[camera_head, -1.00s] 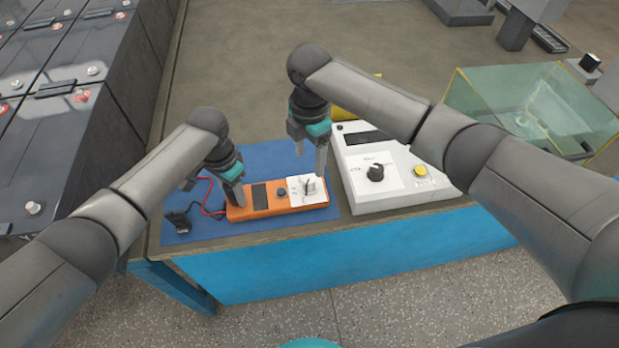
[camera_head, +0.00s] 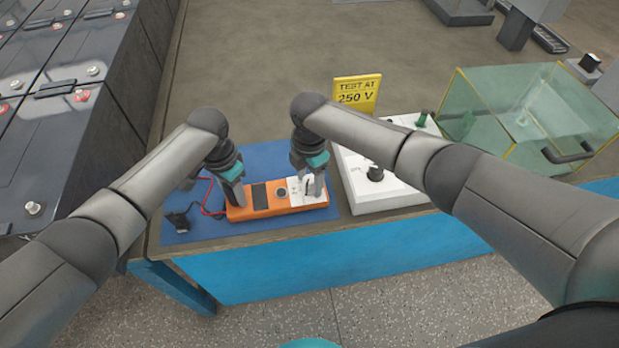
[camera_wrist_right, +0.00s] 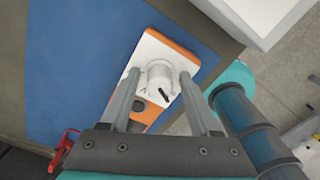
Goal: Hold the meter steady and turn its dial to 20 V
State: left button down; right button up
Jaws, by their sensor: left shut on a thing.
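The orange meter (camera_head: 262,212) lies flat on the blue mat (camera_head: 185,232), with a dark display and a white dial panel at its right end. My left gripper (camera_head: 234,200) is shut on the meter's left end. My right gripper (camera_head: 310,190) points down over the dial panel. In the right wrist view its open fingers (camera_wrist_right: 159,75) stand on either side of the white dial (camera_wrist_right: 159,80), with a gap on each side. The dial has a dark pointer mark; its scale is too small to read. In the head view the fingers partly hide the dial.
A white box (camera_head: 360,200) with a black knob (camera_head: 375,173) stands right of the meter, partly behind my right arm. A yellow sign (camera_head: 357,93) reads "TEST AT 250 V". A glass tank (camera_head: 530,115) is further right. Red and black leads (camera_head: 178,220) lie left of the meter.

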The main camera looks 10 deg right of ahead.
grip_shut()
dwell(0.6)
jog(key=m, duration=0.5)
jog(key=shift+m, duration=0.4)
jog(key=m, duration=1.2)
jog(key=shift+s+a+m, duration=0.1)
jog(key=shift+m, duration=0.3)
jog(key=m, duration=0.5)
jog(key=shift+m, duration=0.3)
jog(key=shift+o, duration=0.8)
grip_release()
